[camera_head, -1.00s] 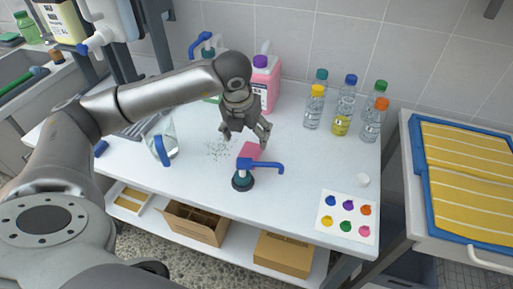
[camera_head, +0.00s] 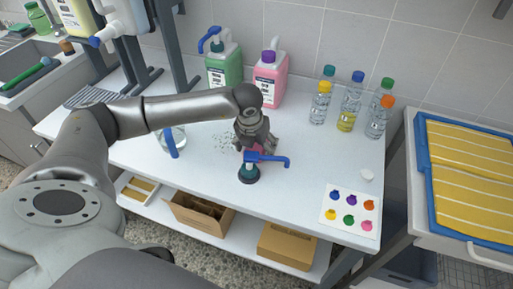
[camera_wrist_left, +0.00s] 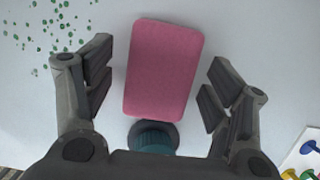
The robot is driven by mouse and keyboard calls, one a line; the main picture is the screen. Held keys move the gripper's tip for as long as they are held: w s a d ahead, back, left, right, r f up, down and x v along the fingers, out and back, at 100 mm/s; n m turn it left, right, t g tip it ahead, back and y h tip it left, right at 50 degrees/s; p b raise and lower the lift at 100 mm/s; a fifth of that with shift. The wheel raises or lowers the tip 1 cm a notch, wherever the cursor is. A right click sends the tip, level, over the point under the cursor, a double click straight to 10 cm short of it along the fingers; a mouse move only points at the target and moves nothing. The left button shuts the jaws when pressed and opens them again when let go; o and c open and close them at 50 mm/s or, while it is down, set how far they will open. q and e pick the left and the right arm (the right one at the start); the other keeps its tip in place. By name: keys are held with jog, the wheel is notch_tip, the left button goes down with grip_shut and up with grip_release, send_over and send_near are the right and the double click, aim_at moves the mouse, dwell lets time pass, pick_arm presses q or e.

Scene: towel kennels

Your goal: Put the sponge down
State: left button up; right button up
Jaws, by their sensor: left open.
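The pink sponge (camera_wrist_left: 163,70) lies flat on the white table between the two fingers of my left gripper (camera_wrist_left: 155,88) in the left wrist view. The fingers are open, with a gap on each side of the sponge. In the head view my left gripper (camera_head: 257,145) is low over the table and hides most of the sponge (camera_head: 258,150). My right gripper does not show.
Green specks (camera_head: 223,143) lie to the left. Several bottles (camera_head: 350,105), a pink jug (camera_head: 270,80) and a green jug (camera_head: 223,65) stand at the back. A colour card (camera_head: 350,208) lies front right.

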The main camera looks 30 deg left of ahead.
pick_arm(q)
jog(key=c, duration=0.8)
jog(key=shift+r, duration=0.1)
